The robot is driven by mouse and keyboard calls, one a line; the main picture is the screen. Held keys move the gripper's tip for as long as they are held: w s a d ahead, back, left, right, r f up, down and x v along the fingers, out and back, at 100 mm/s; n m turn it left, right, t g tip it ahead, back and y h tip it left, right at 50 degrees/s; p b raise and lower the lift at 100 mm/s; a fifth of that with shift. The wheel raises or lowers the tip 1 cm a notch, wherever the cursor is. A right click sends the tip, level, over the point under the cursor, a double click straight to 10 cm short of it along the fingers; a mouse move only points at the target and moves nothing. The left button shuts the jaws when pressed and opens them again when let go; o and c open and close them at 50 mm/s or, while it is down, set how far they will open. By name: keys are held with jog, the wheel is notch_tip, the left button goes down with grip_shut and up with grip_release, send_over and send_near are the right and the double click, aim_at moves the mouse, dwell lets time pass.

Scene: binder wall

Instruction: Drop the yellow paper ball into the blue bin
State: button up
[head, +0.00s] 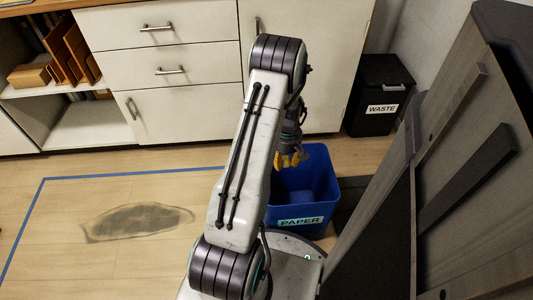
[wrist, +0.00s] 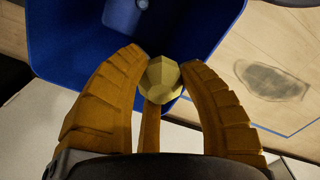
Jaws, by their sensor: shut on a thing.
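The yellow paper ball (wrist: 161,79) is a small faceted ball between the fingertips of my gripper (wrist: 160,72) in the wrist view. The orange fingers are shut on it. The blue bin (wrist: 85,45) lies behind and below the ball in that view, with its opening toward the camera. In the head view the blue bin (head: 322,190) stands on the floor with a "PAPER" label. My gripper (head: 291,161) hangs over the bin's left part there, partly behind my arm. The ball cannot be made out in the head view.
A black "WASTE" bin (head: 380,98) stands against the cabinets at the back right. White drawers (head: 160,62) and a shelf with binders line the back. A dark grey panelled unit (head: 460,150) stands close on the right. The floor at left is open, with a dark stain (head: 138,221).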

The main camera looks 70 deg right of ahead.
jog(key=n, duration=0.1)
jog(key=s, duration=0.1)
jog(key=n, duration=0.1)
jog(key=shift+s+d+f+n, duration=0.25)
jog(key=shift+s+f+n, duration=0.05)
jog(key=shift+f, duration=0.05)
jog(key=n, duration=0.3)
jog(key=d+n, duration=0.1)
jog(key=n, duration=0.3)
jog(key=s+d+f+n, duration=0.1)
jog(key=n, duration=0.2)
jog(key=shift+s+d, duration=0.1)
jog(key=shift+n, duration=0.3)
jog(key=shift+f+b, duration=1.8)
jog(key=shift+f, duration=1.2)
jog(key=o, duration=0.8)
